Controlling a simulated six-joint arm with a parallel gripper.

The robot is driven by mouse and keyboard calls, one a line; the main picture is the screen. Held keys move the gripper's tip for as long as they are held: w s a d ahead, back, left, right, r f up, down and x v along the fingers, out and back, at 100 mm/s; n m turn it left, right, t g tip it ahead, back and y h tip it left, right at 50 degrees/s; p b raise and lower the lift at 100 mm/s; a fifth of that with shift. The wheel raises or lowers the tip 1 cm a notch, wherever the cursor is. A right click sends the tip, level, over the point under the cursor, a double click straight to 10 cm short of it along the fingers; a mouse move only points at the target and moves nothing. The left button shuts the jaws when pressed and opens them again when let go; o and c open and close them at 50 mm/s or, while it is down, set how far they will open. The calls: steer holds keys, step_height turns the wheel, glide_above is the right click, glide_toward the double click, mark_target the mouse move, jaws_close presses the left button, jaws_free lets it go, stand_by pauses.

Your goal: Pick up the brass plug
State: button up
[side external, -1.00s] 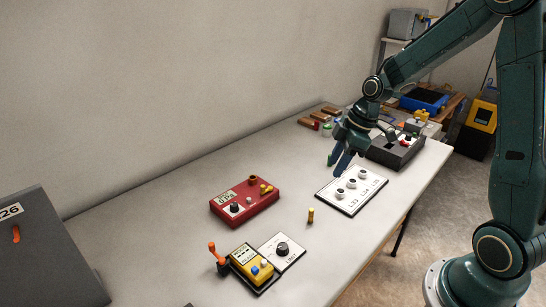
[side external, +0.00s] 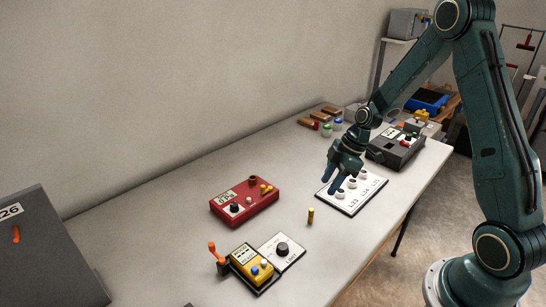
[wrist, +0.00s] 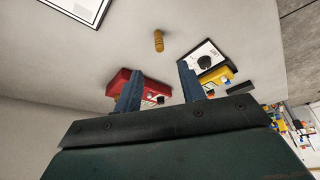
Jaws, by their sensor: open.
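The brass plug (side external: 310,216) is a small brass cylinder standing upright on the grey table, in front of the white panel with several round knobs. It also shows in the wrist view (wrist: 158,41), beyond my fingertips and roughly in line with the gap between them. My gripper (side external: 331,184) is open and empty. It is above the left end of the white knob panel, up and to the right of the plug in the side view. In the wrist view its two blue fingers (wrist: 158,84) stand apart, with nothing between them.
A red box (side external: 228,207) with a dial sits left of the plug. A yellow box (side external: 250,264) and a white one-knob plate (side external: 291,258) are at the front. The white knob panel (side external: 347,207) is close on the right. Bare table surrounds the plug.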

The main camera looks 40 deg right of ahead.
glide_above(313, 209)
steer(key=s+d, duration=0.1)
steer(key=d, duration=0.1)
steer(key=shift+s+a+f, duration=0.1)
steer(key=shift+a+f, duration=0.05)
steer(key=shift+f, duration=1.25)
steer(key=shift+s+a+f, duration=0.1)
steer(key=shift+f, duration=1.25)
steer(key=shift+f, duration=0.15)
steer(key=shift+x, duration=2.45)
steer(key=shift+w, duration=0.1)
jaws_close()
